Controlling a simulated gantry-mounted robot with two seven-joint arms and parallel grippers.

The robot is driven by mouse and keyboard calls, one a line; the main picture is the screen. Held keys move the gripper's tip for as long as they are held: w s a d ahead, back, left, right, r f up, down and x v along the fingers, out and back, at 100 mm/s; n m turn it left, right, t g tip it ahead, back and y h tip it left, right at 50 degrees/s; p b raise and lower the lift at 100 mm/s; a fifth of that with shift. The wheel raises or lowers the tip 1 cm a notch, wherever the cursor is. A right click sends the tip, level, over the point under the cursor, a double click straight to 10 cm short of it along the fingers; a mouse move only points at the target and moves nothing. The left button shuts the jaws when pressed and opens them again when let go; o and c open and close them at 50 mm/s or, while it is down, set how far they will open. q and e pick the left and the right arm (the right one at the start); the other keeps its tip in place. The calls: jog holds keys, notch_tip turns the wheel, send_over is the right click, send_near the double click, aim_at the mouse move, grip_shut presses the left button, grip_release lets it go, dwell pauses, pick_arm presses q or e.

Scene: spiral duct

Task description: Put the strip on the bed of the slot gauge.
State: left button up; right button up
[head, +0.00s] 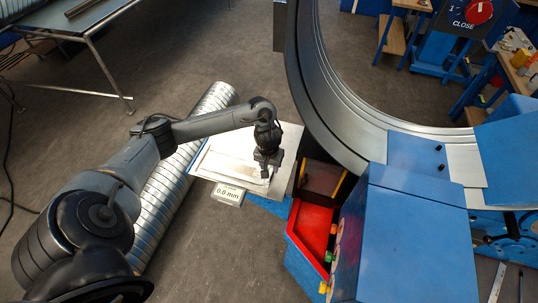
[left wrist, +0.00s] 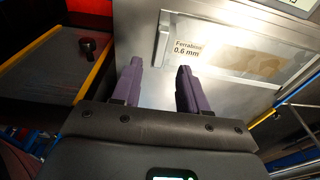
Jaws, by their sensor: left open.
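My left gripper (head: 267,172) is above the pale metal plate surface (head: 226,158) in the head view. In the left wrist view its two purple fingers (left wrist: 157,66) are apart with nothing between them. Beyond the fingertips lies a flat pale strip-like piece (left wrist: 245,55) printed "0.6 mm" on the metal surface. A short raised light bar (left wrist: 164,38) stands at its left end. I cannot tell for sure which part is the strip and which is the slot gauge's bed. My right gripper is not in view.
A "0.8 mm" label (head: 228,193) is at the plate's front edge. A red tray (head: 314,226) and a dark yellow-edged tray (head: 321,180) lie to the right. A spiral duct (head: 160,205) lies at left.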

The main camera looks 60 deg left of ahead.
pick_arm(q)
jog(key=shift+r, duration=2.6)
jog(key=s+d+f+m+t+h, duration=0.1)
jog(key=d+m+t+h, duration=0.3)
jog(key=d, duration=1.1)
jog(key=d+f+m+t, duration=0.15)
jog(key=d+m, duration=0.45)
jog(key=d, duration=0.9)
jog(key=s+a+r+g+y, duration=0.1)
jog(key=s+a, duration=0.2)
jog(key=s, duration=0.5)
jog(key=s+a+r+g+y, duration=0.1)
jog(key=s+a+r+g, duration=0.1)
jog(key=s, duration=0.6)
jog(key=shift+a+r+y+p, duration=0.15)
jog(key=shift+a+y+p, duration=0.2)
jog(key=shift+a, duration=0.3)
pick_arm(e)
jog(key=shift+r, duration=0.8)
pick_arm(q)
jog(key=shift+w, duration=0.1)
